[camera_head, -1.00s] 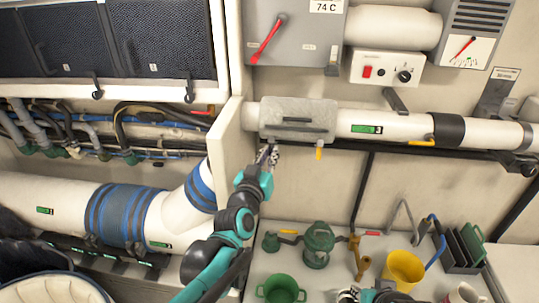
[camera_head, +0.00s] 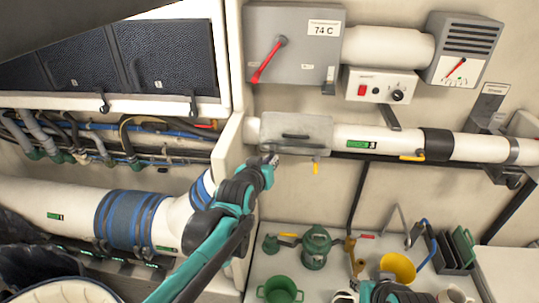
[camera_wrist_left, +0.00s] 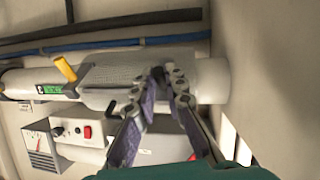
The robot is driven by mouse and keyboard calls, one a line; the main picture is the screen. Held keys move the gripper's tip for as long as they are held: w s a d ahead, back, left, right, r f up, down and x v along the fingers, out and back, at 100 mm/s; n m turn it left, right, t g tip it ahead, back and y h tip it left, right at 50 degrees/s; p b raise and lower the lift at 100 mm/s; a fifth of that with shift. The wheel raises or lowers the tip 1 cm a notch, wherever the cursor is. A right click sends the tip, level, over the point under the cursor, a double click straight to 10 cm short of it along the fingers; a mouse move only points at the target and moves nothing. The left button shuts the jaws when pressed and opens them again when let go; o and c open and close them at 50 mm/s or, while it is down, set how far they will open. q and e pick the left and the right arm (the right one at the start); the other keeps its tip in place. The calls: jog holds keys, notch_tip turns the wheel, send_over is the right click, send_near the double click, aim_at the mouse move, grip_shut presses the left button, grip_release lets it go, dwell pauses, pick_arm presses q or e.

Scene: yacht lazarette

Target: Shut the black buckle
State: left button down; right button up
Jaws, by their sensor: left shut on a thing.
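A grey sleeve (camera_head: 306,128) wraps the white pipe at the centre of the head view, with dark strap-like bars on its front and lower edge. My left gripper (camera_head: 270,159) is at the sleeve's lower left edge. In the left wrist view its fingertips (camera_wrist_left: 167,76) are close together in front of the sleeve (camera_wrist_left: 112,80). The gripper is shut on a small dark piece that looks like the black buckle (camera_wrist_left: 158,73), mostly hidden by the fingers. Whether the buckle is latched cannot be seen. My right gripper (camera_head: 346,297) is low, partly cut off by the frame's bottom edge.
A yellow lever (camera_head: 316,168) hangs just right of my left gripper. A white panel edge (camera_head: 228,150) stands close on its left. Above are a grey box with a red handle (camera_head: 268,60) and a control box (camera_head: 380,85). Green and yellow containers (camera_head: 397,266) crowd the bench below.

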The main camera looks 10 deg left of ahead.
aim_at(271, 149)
pick_arm(q)
jog(key=r+g+p, duration=0.1)
jog(key=p, duration=0.1)
jog(key=w+r+g+p, duration=0.1)
jog(key=g+p, duration=0.1)
jog(key=shift+w+r+g, duration=0.15)
jog(key=shift+g, duration=0.15)
jog(key=shift+w+r+n+g+p, duration=0.2)
jog(key=shift+w+g+p, duration=0.1)
jog(key=shift+g+p, duration=0.35)
jog(key=shift+w+r+n+g+p, duration=0.25)
jog(key=shift+g+p, duration=0.2)
jog(key=shift+g, duration=0.4)
jog(key=shift+f, duration=0.1)
jog(key=c, duration=1.6)
grip_release()
jog(key=shift+w, duration=0.1)
jog(key=shift+o, duration=0.2)
jog(key=v, duration=1.2)
jog(key=shift+d, duration=0.2)
